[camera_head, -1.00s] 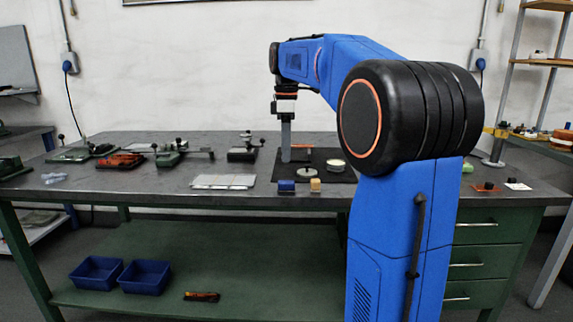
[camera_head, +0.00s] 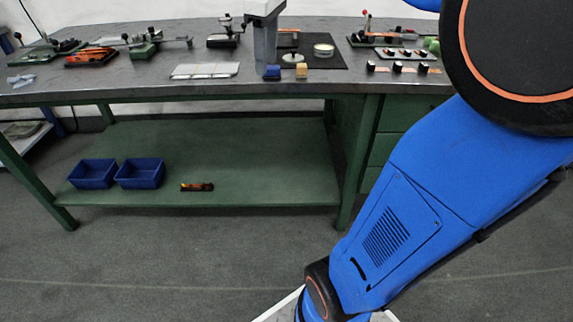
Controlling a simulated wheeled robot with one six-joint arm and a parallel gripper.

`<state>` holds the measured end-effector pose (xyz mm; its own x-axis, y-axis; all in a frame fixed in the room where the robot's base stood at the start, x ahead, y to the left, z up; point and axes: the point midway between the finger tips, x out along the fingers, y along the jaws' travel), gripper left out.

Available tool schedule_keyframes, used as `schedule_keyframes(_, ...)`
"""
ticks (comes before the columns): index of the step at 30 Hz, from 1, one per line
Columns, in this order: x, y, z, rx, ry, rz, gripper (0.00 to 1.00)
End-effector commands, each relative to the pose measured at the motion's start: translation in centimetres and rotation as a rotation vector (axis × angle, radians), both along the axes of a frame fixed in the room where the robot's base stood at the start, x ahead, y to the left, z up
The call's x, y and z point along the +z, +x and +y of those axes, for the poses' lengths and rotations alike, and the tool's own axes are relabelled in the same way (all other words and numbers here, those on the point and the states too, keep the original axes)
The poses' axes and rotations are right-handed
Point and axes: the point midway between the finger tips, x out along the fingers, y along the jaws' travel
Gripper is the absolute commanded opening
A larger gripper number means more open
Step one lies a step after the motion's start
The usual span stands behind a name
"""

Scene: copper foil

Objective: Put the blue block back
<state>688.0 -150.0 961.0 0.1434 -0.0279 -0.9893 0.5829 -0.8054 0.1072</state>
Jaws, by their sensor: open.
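The blue block (camera_head: 272,72) sits near the front edge of the grey workbench, left of a tan block (camera_head: 301,71). My gripper (camera_head: 265,62) points down just above and behind the blue block in the picture. It is seen side-on, so one grey finger covers the other. It is open, with nothing visible in it. Whether it touches the block cannot be told.
A black mat (camera_head: 334,62) behind the blocks bears a pale disc (camera_head: 293,58) and a round tin (camera_head: 323,50). White plates (camera_head: 205,70) lie left of the blue block. Switches (camera_head: 397,67) stand to the right. Two blue bins (camera_head: 140,173) are on the lower shelf.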

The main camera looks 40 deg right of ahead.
Motion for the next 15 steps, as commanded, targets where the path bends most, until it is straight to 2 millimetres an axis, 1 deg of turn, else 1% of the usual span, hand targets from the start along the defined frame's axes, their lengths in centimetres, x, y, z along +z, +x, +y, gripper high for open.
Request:
schedule_keyframes(1, -0.9, -1.7, 0.9, -0.033, 0.004, -0.019, 0.43)
schedule_keyframes(3, -2.3, -3.5, 1.9, -0.091, 0.013, -0.045, 0.43)
schedule_keyframes(8, -5.9, -7.8, 4.0, -0.217, 0.042, -0.104, 0.43)
schedule_keyframes(15, -12.3, -14.1, 6.4, -0.406, 0.106, -0.192, 0.43)
